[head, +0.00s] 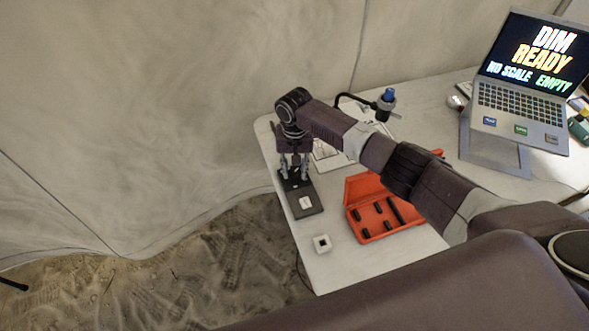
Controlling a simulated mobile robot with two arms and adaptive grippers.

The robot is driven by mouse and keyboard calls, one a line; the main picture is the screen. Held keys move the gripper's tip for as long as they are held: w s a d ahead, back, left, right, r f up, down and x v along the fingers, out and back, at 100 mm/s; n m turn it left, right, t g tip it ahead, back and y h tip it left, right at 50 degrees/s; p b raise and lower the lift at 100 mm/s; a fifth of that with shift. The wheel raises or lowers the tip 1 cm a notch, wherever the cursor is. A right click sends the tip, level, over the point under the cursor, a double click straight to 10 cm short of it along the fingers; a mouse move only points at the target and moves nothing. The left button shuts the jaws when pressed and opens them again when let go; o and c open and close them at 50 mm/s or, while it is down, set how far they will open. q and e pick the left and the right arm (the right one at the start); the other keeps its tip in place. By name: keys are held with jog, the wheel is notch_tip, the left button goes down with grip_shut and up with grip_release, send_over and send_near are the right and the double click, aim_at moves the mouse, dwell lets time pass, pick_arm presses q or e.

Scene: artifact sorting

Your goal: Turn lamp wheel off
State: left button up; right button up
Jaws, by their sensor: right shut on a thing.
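My right gripper (294,174) points down at the far end of a flat black board (309,210) near the table's left edge. It is shut on a small part there, which looks to be the lamp wheel; the fingers hide most of it, so its turn position cannot be told. A white square lies on the board's near half. A black curved lamp-like arm (350,97) rises behind my right arm, beside a blue-topped piece (388,96). The laptop screen (530,52) reads "DIM READY" and "NO SCALE EMPTY". My left gripper is not in view.
An open red case (366,238) with dark pieces in it sits right of the board, partly under my right arm. A small white block with a dark square centre (322,243) lies near the table's front left. The laptop stands on a grey stand (490,150).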

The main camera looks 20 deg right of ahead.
jog(key=n+p, duration=0.1)
jog(key=n, duration=0.2)
jog(key=shift+r, duration=0.1)
jog(key=n, duration=0.7)
jog(key=shift+p, duration=0.3)
jog(key=shift+n, duration=1.8)
jog(key=o, duration=1.1)
jog(key=shift+o, duration=0.2)
